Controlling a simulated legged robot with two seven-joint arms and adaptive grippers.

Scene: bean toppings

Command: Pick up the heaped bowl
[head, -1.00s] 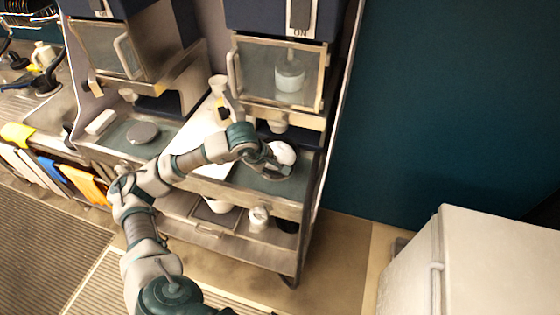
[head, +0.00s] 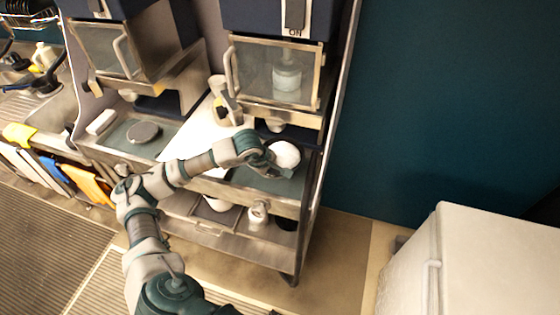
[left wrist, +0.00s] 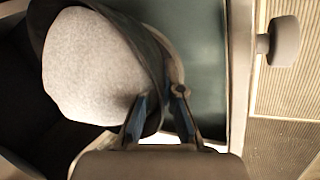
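The heaped bowl is dark, with a rounded white heap (head: 286,154) in it, at the dispenser station on the right in the head view. In the left wrist view the white heap (left wrist: 92,70) fills the upper left, and the dark bowl rim curves along its right side. My left gripper (left wrist: 160,100) has one finger on the heap side of the rim and one outside, with the bowl wall between them. It looks shut on the wall. In the head view my left gripper (head: 268,158) is at the heap's left side and hides part of the bowl. My right gripper is not in view.
A green mat (head: 262,182) lies under the bowl. A dispenser with a clear front (head: 275,72) hangs close above. A white surface (head: 195,135) lies to the left, and a grey round lid (head: 143,132) farther left. A white box-like unit (head: 495,260) stands lower right.

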